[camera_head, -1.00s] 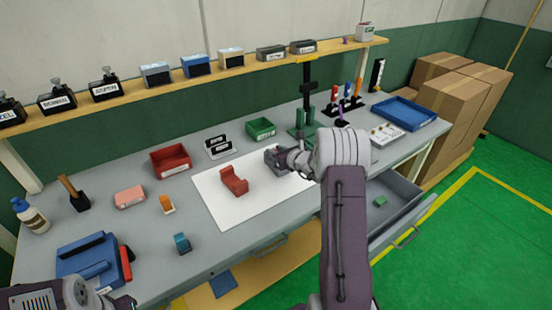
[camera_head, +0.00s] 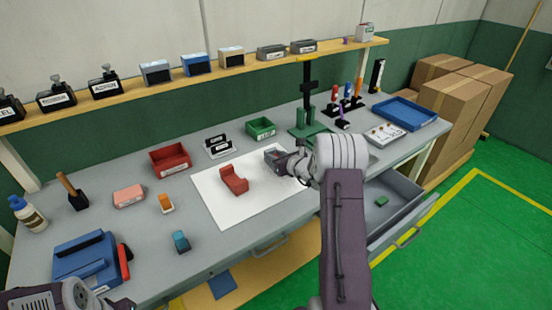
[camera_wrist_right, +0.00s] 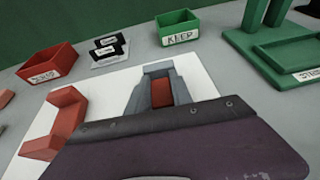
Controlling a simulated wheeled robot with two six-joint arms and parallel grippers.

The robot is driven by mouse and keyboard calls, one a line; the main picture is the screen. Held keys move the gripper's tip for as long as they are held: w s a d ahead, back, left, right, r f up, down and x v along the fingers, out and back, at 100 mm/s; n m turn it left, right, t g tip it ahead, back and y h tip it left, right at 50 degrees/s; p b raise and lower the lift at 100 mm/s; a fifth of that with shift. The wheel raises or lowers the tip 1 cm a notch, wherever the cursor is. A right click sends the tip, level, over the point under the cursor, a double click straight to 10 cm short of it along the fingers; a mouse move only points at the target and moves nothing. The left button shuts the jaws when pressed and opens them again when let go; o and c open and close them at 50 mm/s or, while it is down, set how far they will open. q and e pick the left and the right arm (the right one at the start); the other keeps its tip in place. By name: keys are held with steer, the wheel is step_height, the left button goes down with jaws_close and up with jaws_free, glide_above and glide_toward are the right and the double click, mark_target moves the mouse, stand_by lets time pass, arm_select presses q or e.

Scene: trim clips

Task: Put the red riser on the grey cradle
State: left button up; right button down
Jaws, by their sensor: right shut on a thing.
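The grey cradle (camera_head: 271,154) sits on the white mat, right at the tip of my right gripper (camera_head: 285,162). It also shows in the right wrist view (camera_wrist_right: 158,67), just beyond the fingers. My right gripper (camera_wrist_right: 160,94) is shut on the red riser (camera_wrist_right: 162,92), a small red block between its grey fingers. The riser is at the cradle; I cannot tell whether it touches or rests on it. The riser is hidden in the head view. My left gripper (camera_head: 120,304) is at the bottom left edge, mostly cut off.
A red U-shaped piece (camera_head: 233,181) lies left of the cradle on the white mat (camera_head: 245,208). Red (camera_head: 171,161) and green (camera_head: 261,129) bins and a green stand (camera_head: 308,129) are behind. An open drawer (camera_head: 385,215) is at the right.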

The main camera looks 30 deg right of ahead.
steer(key=c, duration=1.1)
jaws_free()
steer(key=shift+s+a+f, duration=0.15)
steer(key=shift+s+f, duration=0.15)
steer(key=shift+f, duration=0.5)
steer(key=shift+c, duration=0.2)
steer(key=shift+r+p, duration=0.65)
steer(key=shift+p, duration=0.3)
steer(key=shift+s+r, duration=0.1)
steer(key=shift+s, duration=0.2)
steer(key=v, duration=1.1)
steer(key=shift+w+d+r+b, duration=0.2)
steer(key=shift+r+b, duration=0.1)
steer(key=shift+r, duration=0.1)
